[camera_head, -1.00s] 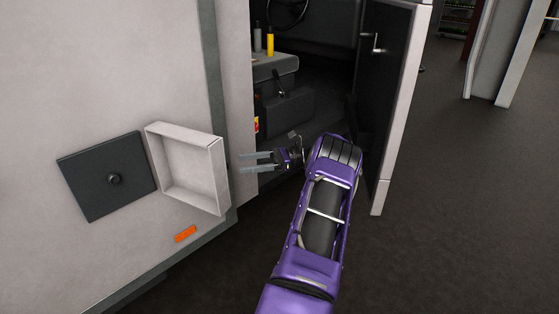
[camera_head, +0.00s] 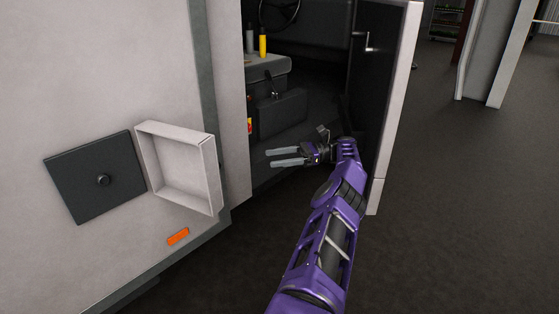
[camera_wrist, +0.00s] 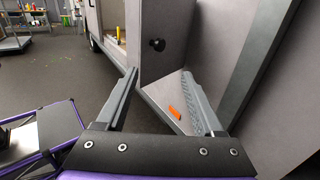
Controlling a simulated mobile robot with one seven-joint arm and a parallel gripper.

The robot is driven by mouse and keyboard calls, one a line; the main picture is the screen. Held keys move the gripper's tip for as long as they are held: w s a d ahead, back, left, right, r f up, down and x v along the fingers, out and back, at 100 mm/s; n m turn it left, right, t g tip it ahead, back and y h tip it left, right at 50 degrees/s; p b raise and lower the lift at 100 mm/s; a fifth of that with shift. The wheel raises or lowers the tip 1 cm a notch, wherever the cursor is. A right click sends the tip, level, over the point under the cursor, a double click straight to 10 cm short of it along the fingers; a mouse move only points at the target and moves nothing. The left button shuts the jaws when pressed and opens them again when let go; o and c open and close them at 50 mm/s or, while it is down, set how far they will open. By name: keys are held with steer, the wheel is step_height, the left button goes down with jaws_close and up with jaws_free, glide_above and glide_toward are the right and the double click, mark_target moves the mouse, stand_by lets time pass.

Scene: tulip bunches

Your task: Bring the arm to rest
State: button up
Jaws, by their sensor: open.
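My gripper (camera_head: 288,157) is at the end of my purple arm, in front of the open doorway of a light grey vehicle body (camera_head: 110,60). Its two grey fingers point left in the head view. They are apart with nothing between them, so the gripper is open and empty. In the wrist view my gripper (camera_wrist: 165,95) shows its two fingers spread, with the vehicle's side wall and an orange marker (camera_wrist: 174,113) beyond them.
The open door (camera_head: 392,110) stands just right of my gripper. A shallow open box-like flap (camera_head: 208,165) and a dark square panel with a knob (camera_head: 80,190) are on the wall at left. Inside are a dark case (camera_head: 282,113) and a yellow bottle (camera_head: 263,45). Floor at right is clear.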

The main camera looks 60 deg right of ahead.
steer(key=shift+s+d, duration=0.2)
steer(key=shift+s, duration=0.05)
stand_by(0.5)
